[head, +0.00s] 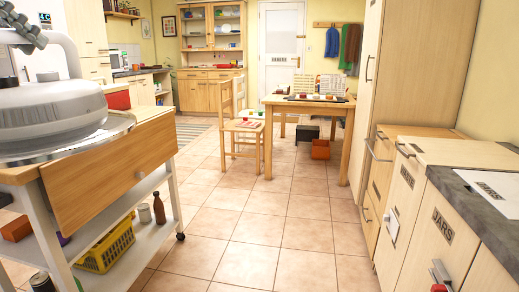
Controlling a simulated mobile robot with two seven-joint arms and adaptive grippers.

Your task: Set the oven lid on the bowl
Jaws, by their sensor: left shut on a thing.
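The oven lid (55,105) is a large pale grey dome with a tall arched handle and a wide shiny rim, cut off by the left edge. It is over the wooden-topped trolley (115,165). My left gripper (22,30), dark grey, is at the top left, shut on the lid's handle. I cannot make out the bowl; it is hidden below the lid or out of the picture. I cannot tell whether the lid touches anything beneath it. My right gripper is not in view.
The trolley's lower shelf holds a yellow basket (105,247) and a brown bottle (159,208). A red box (117,98) is behind the lid. Drawer units (410,205) line the right side. A chair (242,135) and small table (308,105) stand beyond clear tiled floor.

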